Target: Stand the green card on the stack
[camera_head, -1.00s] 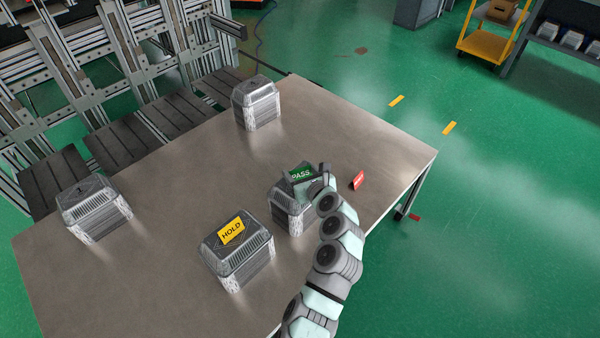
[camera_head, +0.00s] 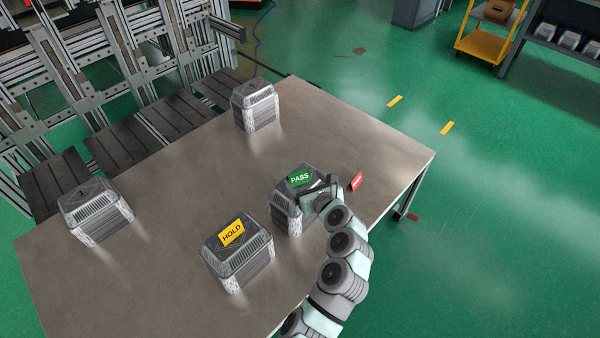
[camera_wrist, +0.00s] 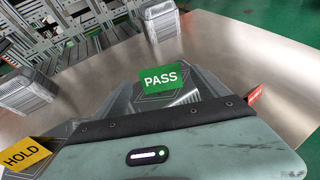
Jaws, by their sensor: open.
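The green PASS card (camera_head: 300,178) stands, leaning back a little, on top of the foil tray stack (camera_head: 287,214) at the right of the table. In the wrist view the green card (camera_wrist: 161,78) shows upright and facing me, with nothing touching it. My gripper (camera_head: 322,190) is open and empty, just to the right of the card and apart from it.
A yellow HOLD card (camera_head: 232,233) stands on the front stack (camera_head: 240,265). Other foil stacks stand at the left (camera_head: 97,212) and back (camera_head: 256,105). A red card (camera_head: 356,181) is on the table right of my gripper. The table's middle (camera_head: 180,180) is clear.

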